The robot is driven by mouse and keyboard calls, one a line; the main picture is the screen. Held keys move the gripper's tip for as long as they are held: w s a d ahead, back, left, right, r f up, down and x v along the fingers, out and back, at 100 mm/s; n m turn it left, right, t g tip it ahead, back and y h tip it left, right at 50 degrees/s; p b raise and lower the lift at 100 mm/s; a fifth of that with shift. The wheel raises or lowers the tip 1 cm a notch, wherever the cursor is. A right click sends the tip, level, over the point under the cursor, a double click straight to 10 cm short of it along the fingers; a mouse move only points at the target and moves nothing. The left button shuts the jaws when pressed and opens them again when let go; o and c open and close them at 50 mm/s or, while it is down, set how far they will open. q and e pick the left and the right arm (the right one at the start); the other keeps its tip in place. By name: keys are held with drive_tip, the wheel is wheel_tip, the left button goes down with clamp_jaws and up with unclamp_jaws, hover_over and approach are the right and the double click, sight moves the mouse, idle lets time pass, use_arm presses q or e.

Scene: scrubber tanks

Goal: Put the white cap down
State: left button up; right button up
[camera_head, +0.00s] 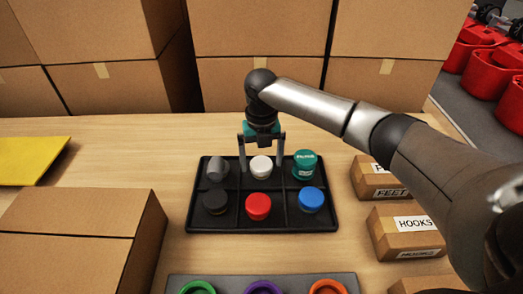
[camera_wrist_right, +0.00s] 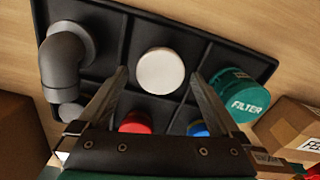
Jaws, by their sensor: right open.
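The white cap (camera_head: 261,166) sits in the back middle compartment of a black tray (camera_head: 262,225). In the right wrist view the white cap (camera_wrist_right: 160,71) lies just beyond and between the fingertips. My right gripper (camera_head: 262,168) is open above the tray, one finger on each side of the cap, with gaps visible. The fingers do not appear to touch it. My left gripper is not in view.
The tray also holds a grey elbow pipe (camera_head: 217,168), a teal filter (camera_head: 305,164), and black (camera_head: 215,201), red (camera_head: 258,206) and blue (camera_head: 311,199) caps. Cardboard boxes (camera_head: 405,231) stand right; a large carton (camera_head: 80,240) stands left. A grey tray (camera_head: 225,285) with coloured rings lies in front.

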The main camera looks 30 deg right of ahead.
sight(261, 164)
drive_tip(key=shift+r, duration=0.35)
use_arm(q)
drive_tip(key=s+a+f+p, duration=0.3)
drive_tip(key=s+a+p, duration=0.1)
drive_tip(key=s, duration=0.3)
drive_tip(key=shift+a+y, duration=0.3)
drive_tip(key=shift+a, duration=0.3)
use_arm(e)
wheel_tip(261, 164, up, 11)
drive_tip(key=shift+r, duration=0.2)
